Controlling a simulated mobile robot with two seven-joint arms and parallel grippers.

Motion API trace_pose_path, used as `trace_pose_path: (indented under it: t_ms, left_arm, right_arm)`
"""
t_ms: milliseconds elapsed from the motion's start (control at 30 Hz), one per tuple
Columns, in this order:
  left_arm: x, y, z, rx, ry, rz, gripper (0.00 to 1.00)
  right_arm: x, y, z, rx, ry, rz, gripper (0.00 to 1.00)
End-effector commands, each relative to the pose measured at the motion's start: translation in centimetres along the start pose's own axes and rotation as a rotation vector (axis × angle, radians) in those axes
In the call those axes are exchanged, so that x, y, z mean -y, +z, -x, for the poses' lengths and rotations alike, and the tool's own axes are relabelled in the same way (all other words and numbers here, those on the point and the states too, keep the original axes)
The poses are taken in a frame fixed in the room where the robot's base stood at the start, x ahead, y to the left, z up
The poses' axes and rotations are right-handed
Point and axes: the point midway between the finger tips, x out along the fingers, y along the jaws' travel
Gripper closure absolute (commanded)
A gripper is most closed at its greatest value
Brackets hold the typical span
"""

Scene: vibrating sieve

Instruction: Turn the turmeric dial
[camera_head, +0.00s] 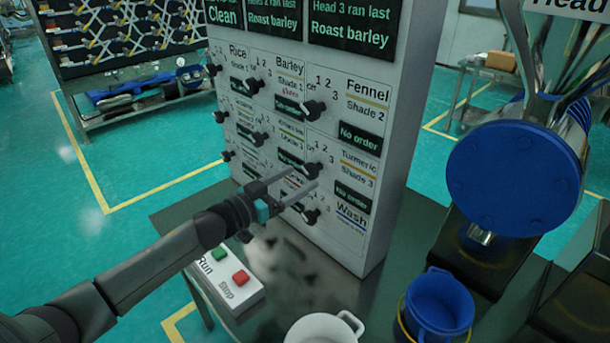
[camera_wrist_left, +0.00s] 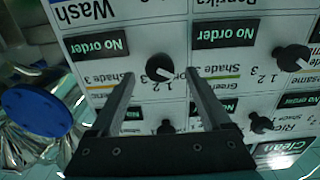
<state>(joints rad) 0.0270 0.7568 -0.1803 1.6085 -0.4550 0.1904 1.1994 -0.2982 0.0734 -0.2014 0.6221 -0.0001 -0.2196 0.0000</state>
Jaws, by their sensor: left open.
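The turmeric dial (camera_head: 312,170) is a black knob on the white panel, left of the "Turmeric Shade 3" label (camera_head: 358,166). In the left wrist view, which is upside down, the turmeric dial (camera_wrist_left: 160,68) shows between my two finger tips. My left gripper (camera_head: 316,178) is open, its fingers pointing at the panel beside this dial. It also shows in the wrist view (camera_wrist_left: 160,75), one finger to each side of the dial. Whether the fingers touch the knob cannot be told. My left finger partly covers the turmeric label there. My right gripper is out of view.
The Wash dial (camera_head: 311,215) is just below, and the Fennel dial (camera_head: 314,109) above. A Run/Stop box (camera_head: 226,280), a white mug (camera_head: 322,330) and a blue cup (camera_head: 438,305) stand in front. A large blue round part (camera_head: 515,178) hangs at the right.

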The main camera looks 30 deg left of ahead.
Motion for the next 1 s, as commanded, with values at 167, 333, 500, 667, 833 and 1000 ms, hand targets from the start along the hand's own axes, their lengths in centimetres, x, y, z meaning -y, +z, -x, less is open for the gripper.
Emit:
trace_pose_path:
  t_ms: [167, 333, 500, 667, 833, 1000]
  left_arm:
    - [0.0, -0.1, -1.9, -0.003, -0.001, 0.0, 0.19]
    - [0.0, 0.0, -2.9, -0.001, 0.0, 0.0, 0.19]
    - [0.0, 0.0, -3.2, 0.0, 0.0, -0.001, 0.19]
    - [0.0, 0.0, -3.2, 0.0, 0.0, 0.0, 0.19]
    - [0.0, 0.0, -3.2, 0.0, 0.001, 0.0, 0.31]
    - [0.0, 0.0, -3.1, 0.0, 0.001, 0.0, 0.5]
  right_arm:
    - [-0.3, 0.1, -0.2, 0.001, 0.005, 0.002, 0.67]
    - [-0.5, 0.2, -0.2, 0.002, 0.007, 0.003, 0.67]
    - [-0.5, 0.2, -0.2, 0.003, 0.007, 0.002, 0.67]
    - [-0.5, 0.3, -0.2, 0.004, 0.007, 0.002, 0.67]
    - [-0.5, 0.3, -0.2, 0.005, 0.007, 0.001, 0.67]
    - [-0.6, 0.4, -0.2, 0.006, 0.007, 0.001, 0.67]
